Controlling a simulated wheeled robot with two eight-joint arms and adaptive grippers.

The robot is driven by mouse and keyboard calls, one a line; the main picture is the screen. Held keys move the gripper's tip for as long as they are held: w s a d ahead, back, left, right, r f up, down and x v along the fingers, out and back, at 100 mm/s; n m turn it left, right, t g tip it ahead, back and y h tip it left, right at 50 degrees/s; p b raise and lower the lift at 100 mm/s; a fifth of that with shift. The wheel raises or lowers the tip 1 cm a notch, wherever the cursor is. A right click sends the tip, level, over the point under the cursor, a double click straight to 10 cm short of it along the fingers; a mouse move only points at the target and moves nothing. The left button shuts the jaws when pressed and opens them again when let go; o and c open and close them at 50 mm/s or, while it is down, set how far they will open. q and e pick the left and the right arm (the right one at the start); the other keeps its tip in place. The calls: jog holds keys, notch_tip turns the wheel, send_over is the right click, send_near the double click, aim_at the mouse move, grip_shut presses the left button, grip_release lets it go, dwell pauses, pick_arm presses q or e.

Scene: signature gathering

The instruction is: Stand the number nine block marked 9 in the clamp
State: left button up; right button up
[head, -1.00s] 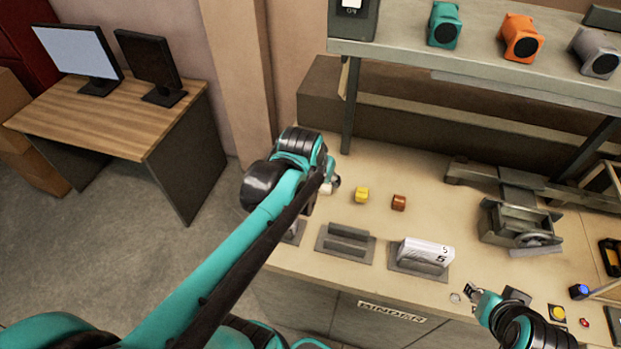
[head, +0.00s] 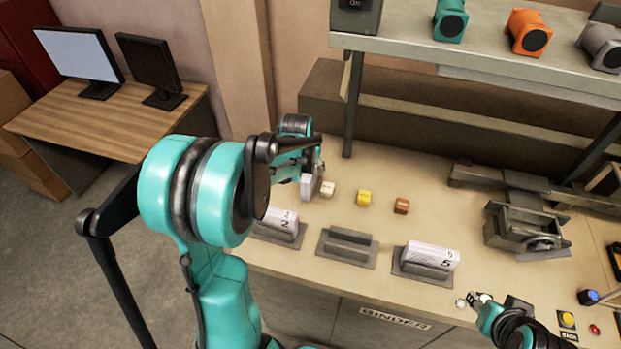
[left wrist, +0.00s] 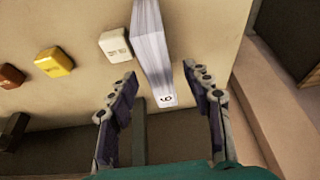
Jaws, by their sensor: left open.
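The white number nine block (left wrist: 155,50) is a thick paper-like slab with a small mark on its near end that reads as a 9. In the head view the block (head: 306,187) stands at the far left of the bench, partly hidden by my left arm. My left gripper (left wrist: 159,75) is open, with one finger on each side of the block's near end and gaps visible. The grey clamp (head: 522,230), with a round handwheel, stands at the right of the bench with no block seen in it. My right gripper (head: 479,297) is near the front edge; its opening is unclear.
Grey holders carry a block marked 2 (head: 279,222) and a block marked 5 (head: 433,254); the holder (head: 346,248) between them is empty. White (head: 327,189), yellow (head: 364,198) and brown (head: 401,205) small blocks stand behind. A shelf (head: 480,55) overhangs the back.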

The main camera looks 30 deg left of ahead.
aim_at(310, 169)
pick_arm(q)
jog(key=x, duration=0.3)
jog(key=shift+w, duration=0.15)
jog(key=shift+f+b, duration=0.2)
jog(key=shift+b, duration=0.25)
dwell(0.4)
grip_shut()
